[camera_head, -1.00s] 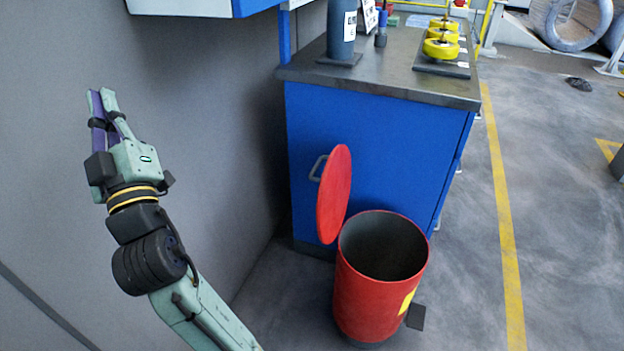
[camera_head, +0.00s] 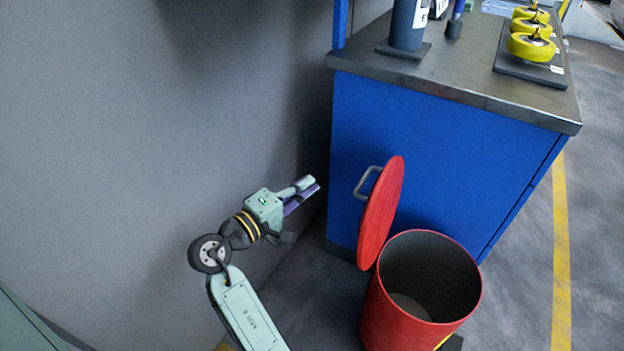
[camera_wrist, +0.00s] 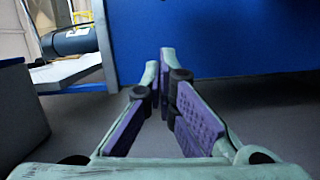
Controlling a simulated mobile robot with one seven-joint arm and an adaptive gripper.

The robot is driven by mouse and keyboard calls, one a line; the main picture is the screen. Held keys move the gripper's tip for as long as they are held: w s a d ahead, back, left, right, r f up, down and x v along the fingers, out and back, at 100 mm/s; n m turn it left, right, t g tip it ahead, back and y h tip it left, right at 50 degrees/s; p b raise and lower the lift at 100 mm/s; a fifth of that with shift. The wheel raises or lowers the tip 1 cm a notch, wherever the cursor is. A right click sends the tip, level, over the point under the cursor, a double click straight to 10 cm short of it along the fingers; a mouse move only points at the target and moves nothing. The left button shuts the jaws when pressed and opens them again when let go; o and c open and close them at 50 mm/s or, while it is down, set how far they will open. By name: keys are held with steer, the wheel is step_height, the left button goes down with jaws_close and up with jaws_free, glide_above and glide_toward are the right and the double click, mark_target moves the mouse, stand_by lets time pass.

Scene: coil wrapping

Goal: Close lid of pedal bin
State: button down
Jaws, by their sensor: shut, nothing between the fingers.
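The pedal bin (camera_head: 400,322) is a red cylinder standing on the floor in front of a blue cabinet, with its dark inside showing. Its round red lid (camera_head: 382,212) stands open, nearly upright, at the bin's left rim. A grey handle (camera_head: 366,183) sticks out from the lid's left side, towards the cabinet. My gripper (camera_head: 313,185) is left of the lid, apart from it, with its fingers pointing right. Its fingertips (camera_wrist: 160,65) meet in the wrist view, shut and empty. The pedal is mostly cut off at the bottom edge.
The blue cabinet (camera_head: 440,150) stands right behind the lid. Its dark top (camera_head: 470,75) carries a dark cylinder (camera_head: 408,25) and yellow wheels (camera_head: 531,46). A grey wall (camera_head: 150,120) closes off the left. Some floor is free between wall and bin.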

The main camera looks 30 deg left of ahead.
steer(key=w+d+p, duration=0.2)
steer(key=w+d, duration=0.4)
steer(key=w, duration=0.1)
steer(key=shift+f, duration=0.25)
steer(key=shift+w+d, duration=0.1)
steer(key=shift+w, duration=0.05)
